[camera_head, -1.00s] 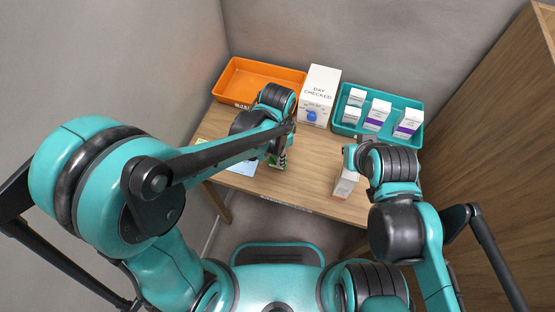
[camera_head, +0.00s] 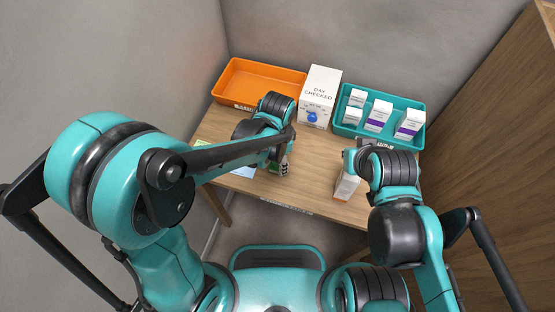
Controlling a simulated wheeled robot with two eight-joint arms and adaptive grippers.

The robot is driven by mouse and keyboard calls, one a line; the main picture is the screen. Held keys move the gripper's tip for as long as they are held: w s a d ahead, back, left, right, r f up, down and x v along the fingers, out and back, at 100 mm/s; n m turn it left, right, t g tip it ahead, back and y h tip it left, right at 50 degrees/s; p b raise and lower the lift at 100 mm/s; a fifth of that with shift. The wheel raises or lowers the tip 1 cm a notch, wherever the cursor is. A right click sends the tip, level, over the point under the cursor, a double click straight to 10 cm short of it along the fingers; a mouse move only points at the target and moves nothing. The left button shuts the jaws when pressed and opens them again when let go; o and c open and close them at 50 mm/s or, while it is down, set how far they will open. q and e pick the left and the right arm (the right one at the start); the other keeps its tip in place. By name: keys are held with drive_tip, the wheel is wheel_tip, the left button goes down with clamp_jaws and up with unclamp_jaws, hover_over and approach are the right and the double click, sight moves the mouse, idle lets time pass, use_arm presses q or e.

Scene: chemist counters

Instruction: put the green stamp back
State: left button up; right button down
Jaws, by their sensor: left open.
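A small green item (camera_head: 273,166), possibly the green stamp, shows on the table at my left gripper (camera_head: 284,168). It is mostly covered by the gripper, so I cannot tell its shape. My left gripper is open and low over the table, close beside it. My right gripper (camera_head: 350,158) is at the upper end of a white box (camera_head: 346,185) near the table's right front. Its fingers are mostly hidden, so I cannot tell whether they grip the box.
An empty orange tray (camera_head: 232,97) is at the back left. A white "DAY CHECKED" box (camera_head: 320,84) with a blue knob stands beside it. A teal tray (camera_head: 420,136) with several white boxes is at the back right. Flat cards (camera_head: 243,172) lie at the left front.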

use_arm(q)
wheel_tip(320, 180, up, 12)
drive_tip(key=p, duration=0.4)
drive_tip(key=s+a+r+n+t, duration=0.2)
drive_tip(key=a+n, duration=0.4)
drive_tip(key=a, duration=0.3)
drive_tip(key=s+a+r+n+t, duration=0.3)
drive_tip(key=a+r+n+t, duration=0.1)
drive_tip(key=a, duration=0.4)
drive_tip(key=n+t, duration=0.1)
drive_tip(key=n, duration=0.1)
drive_tip(key=shift+a+n, duration=0.3)
drive_tip(key=shift+a, duration=0.05)
wheel_tip(320, 180, down, 3)
drive_tip(key=shift+s+r+b, duration=0.1)
drive_tip(key=shift+r+b, duration=0.05)
drive_tip(key=shift+b, duration=1.1)
